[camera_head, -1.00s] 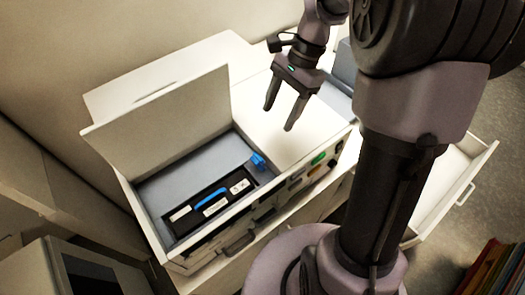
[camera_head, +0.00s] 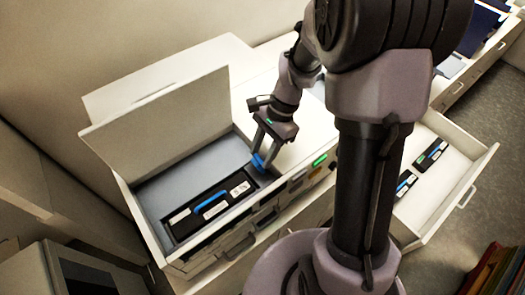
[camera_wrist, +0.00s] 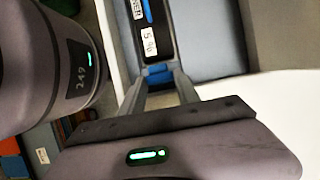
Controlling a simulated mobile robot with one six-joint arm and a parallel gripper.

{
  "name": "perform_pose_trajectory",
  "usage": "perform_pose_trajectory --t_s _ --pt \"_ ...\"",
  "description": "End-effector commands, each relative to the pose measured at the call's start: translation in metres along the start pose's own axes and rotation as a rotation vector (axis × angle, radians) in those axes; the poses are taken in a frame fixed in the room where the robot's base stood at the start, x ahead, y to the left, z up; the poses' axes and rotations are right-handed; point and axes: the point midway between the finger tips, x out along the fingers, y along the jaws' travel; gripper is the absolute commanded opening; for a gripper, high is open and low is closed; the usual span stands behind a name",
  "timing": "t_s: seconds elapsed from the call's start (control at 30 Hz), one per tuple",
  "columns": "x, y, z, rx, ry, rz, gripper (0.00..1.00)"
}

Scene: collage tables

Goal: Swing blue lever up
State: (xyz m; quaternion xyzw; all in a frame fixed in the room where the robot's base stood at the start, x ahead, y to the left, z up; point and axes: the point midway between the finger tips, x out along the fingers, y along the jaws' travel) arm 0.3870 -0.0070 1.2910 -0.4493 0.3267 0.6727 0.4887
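The blue lever (camera_head: 258,160) is a small blue piece at the right inner end of the open-topped white box (camera_head: 152,232). It also shows in the wrist view (camera_wrist: 158,72), at the end of the dark labelled panel. My gripper (camera_head: 261,157) reaches down to the lever from above. In the wrist view, my fingertips (camera_wrist: 159,74) stand apart with the blue lever between them. The blue fills most of the gap, and I cannot tell whether the fingers press on it. The fingers partly hide the lever in the head view.
The box's raised lid (camera_head: 165,125) stands behind and left of my gripper. A dark panel (camera_head: 212,206) with a blue strip and white labels lies inside the box. Coloured buttons (camera_head: 318,161) line its front. An open drawer (camera_head: 440,195) is at the right, holding dark labelled pieces.

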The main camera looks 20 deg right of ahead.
Motion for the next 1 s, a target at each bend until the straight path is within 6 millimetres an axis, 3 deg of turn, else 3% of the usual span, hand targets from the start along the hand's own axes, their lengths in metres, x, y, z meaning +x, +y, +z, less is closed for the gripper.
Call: perform_pose_trajectory --t_s 0.03,0.17,0.47,0.67,0.7,0.8,1.0 --pt "0.000 0.000 0.000 0.000 0.000 0.000 0.27" --pt "0.000 0.000 0.000 0.000 0.000 0.000 0.01" --pt "-0.003 0.000 -0.021 0.001 0.002 -0.002 0.00" --pt "-0.004 0.000 -0.022 -0.002 0.003 -0.001 0.00" --pt "-0.004 0.000 -0.022 -0.002 0.003 -0.001 0.40" --pt "-0.004 0.000 -0.022 -0.002 0.003 0.000 0.60" --pt "-0.004 0.000 -0.021 -0.001 0.001 0.000 0.60"
